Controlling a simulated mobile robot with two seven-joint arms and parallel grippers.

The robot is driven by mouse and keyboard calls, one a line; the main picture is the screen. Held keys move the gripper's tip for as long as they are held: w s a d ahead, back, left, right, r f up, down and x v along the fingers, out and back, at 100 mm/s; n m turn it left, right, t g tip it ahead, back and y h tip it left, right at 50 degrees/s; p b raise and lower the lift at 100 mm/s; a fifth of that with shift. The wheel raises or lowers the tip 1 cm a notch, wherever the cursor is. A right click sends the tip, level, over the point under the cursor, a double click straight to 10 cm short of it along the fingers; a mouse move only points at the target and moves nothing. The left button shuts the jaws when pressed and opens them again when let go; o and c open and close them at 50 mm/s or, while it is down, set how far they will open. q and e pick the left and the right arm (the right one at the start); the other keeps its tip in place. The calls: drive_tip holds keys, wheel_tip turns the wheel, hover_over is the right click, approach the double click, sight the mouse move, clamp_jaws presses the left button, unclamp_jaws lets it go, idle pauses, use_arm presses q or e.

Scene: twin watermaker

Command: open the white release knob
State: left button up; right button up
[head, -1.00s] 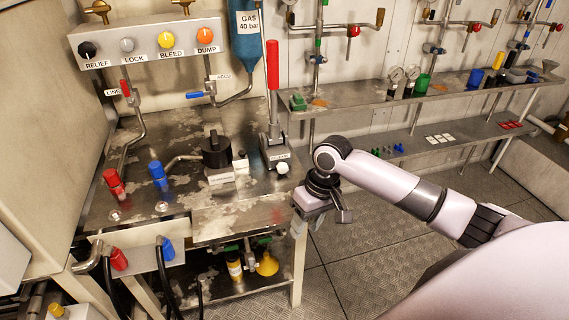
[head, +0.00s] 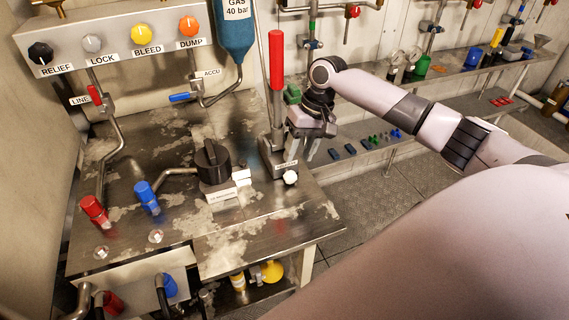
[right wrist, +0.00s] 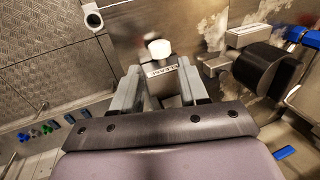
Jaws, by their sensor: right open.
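The white release knob (head: 290,177) is a small round knob low on the front of the hand pump (head: 268,152), just by its release label. In the right wrist view the white knob (right wrist: 159,48) shows beyond the fingertips, roughly centred between them. My right gripper (head: 299,160) is open and empty, pointing down over the pump beside its red-handled lever (head: 276,62). Its two fingers also show in the right wrist view (right wrist: 160,84), apart from the knob. My left gripper is not in view.
A black round selector knob (head: 212,158) stands left of the pump. Red (head: 94,210) and blue (head: 146,195) fittings stand at the bench's left. A valve panel (head: 115,42) hangs above. A shelf (head: 420,88) with small items runs behind my right arm.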

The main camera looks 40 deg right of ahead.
sight(292, 173)
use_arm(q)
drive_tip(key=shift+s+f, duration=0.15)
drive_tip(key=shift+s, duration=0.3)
use_arm(e)
drive_tip(key=x, duration=0.6)
drive_tip(key=shift+s+f, duration=0.15)
drive_tip(key=shift+f, duration=0.15)
